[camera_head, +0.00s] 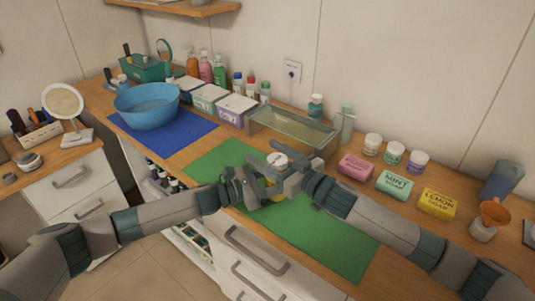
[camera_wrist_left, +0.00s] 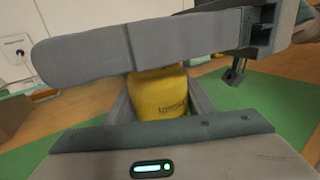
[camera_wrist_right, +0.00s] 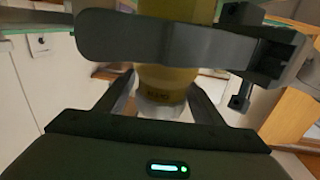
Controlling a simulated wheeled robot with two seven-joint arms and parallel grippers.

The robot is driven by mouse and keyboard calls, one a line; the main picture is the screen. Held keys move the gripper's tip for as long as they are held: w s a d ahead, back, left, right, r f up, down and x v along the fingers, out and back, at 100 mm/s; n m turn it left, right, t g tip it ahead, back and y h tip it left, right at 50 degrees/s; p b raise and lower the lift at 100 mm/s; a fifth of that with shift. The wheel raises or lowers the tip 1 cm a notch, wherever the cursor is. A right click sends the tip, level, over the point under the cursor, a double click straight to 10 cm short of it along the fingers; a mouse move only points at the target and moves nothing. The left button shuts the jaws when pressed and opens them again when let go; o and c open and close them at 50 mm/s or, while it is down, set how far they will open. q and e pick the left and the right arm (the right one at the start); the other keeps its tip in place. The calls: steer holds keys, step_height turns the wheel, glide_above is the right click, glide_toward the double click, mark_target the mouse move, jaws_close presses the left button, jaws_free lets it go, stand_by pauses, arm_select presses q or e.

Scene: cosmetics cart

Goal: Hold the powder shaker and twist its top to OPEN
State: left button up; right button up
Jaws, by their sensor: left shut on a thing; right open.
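The powder shaker has a yellow body and a pale top (camera_head: 279,160). It is held above the green mat (camera_head: 338,238), partly hidden by both grippers. My left gripper (camera_head: 262,189) is shut on the yellow body, which shows between its fingers in the left wrist view (camera_wrist_left: 160,96). My right gripper (camera_head: 283,170) is open, with its fingers on either side of the shaker near the top. In the right wrist view the shaker (camera_wrist_right: 165,84) stands between the open fingers, its pale end toward the palm. A grey finger crosses in front of it in both wrist views.
A blue bowl (camera_head: 147,105) stands on a blue mat at left. A glass-lidded box (camera_head: 292,128) is behind the grippers. Pink, mint and yellow soap boxes (camera_head: 395,185), small jars and an orange funnel (camera_head: 494,211) are at right. The front of the green mat is clear.

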steer(key=c, duration=1.1)
steer(key=shift+o, duration=0.2)
steer(key=shift+a+n+g+y, duration=0.1)
steer(key=shift+n+g+y, duration=0.3)
steer(key=shift+s+a+n+g+y, duration=0.1)
steer(key=shift+s+n+g+y, duration=0.4)
steer(key=shift+n+g, duration=2.15)
steer(key=shift+s+a+n+g+y, duration=0.2)
steer(key=shift+s+n+g, duration=0.95)
steer(key=shift+g, duration=2.45)
steer(key=shift+s+n+g+y, duration=0.2)
steer(key=shift+n+g+y, duration=0.3)
steer(key=shift+n+g, duration=2.35)
steer(key=shift+s+d+g+h, duration=0.15)
steer(key=shift+s+g+h, duration=0.15)
steer(key=shift+g, duration=0.7)
steer(key=o, duration=1.1)
steer(key=shift+c, duration=0.2)
